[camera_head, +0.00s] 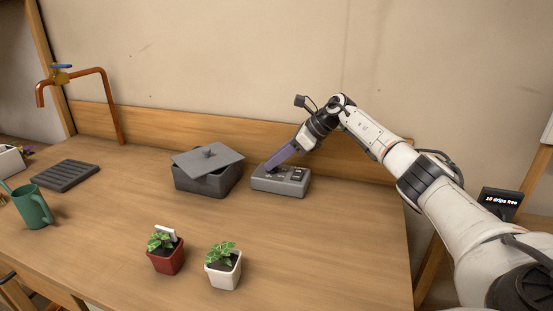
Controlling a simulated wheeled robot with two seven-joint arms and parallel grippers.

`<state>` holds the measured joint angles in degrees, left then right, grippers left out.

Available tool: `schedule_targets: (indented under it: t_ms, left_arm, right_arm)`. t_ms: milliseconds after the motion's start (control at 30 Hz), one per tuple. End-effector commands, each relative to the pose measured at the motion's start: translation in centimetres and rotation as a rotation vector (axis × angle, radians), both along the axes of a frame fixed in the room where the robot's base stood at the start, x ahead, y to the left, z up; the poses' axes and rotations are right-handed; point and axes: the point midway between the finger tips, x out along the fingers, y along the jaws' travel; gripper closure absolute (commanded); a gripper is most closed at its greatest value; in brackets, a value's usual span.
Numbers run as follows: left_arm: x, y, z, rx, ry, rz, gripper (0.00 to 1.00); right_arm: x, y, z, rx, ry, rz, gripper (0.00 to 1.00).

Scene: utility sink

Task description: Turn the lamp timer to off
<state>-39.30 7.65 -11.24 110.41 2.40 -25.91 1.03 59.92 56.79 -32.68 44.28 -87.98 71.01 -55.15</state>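The lamp timer looks to be the grey box (282,181) with dark controls on its top, standing on the wooden table near the back wall. My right gripper (272,166) reaches down from the upper right, and its purple fingers end at the left part of the box's top. The fingers look close together, but I cannot tell whether they are open or shut, or whether they touch a control. The fingertips hide part of the box's top. A dark switch (299,175) shows on its right side. My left gripper is not in view.
A dark grey box with a tilted lid (207,160) stands just left of the timer. Two potted plants, in a red pot (167,262) and a white pot (224,274), stand in front. A green watering can (33,208), slatted tray (66,176) and copper tap (110,105) are left.

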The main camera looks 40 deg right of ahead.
Motion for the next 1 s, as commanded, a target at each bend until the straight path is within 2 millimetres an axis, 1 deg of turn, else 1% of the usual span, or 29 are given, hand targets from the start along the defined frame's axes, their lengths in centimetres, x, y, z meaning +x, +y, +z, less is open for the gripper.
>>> schedule_targets:
  t_ms: [33,67,100,367,467,567,800,900,1000]
  left_arm:
    - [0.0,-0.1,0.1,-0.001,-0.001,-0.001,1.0]
    - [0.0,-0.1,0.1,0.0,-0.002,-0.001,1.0]
    - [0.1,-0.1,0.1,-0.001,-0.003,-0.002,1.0]
    - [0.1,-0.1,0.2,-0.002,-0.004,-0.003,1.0]
    - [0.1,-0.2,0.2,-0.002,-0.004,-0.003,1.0]
    - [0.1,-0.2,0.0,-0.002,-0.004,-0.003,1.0]
    - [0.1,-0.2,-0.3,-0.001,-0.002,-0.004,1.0]
    - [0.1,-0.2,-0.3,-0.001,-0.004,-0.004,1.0]
    - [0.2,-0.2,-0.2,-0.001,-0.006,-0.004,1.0]
  right_arm:
    - [0.0,0.0,0.1,-0.001,0.0,-0.001,0.59]
    - [0.0,-0.1,0.0,-0.001,0.0,-0.001,0.54]
    - [0.0,0.0,0.0,-0.001,0.0,-0.001,0.52]
    - [-0.1,0.0,0.0,0.001,0.0,-0.001,0.52]
    - [-0.4,-0.3,0.4,-0.001,0.0,-0.002,0.52]
    - [-1.3,-0.9,1.4,-0.002,-0.001,-0.004,0.52]
    - [-4.3,-2.5,4.8,-0.002,0.0,-0.004,0.52]
    - [-5.3,-2.9,6.0,-0.002,-0.001,-0.003,0.52]
    - [-6.0,-3.3,6.8,-0.001,-0.001,-0.003,0.52]
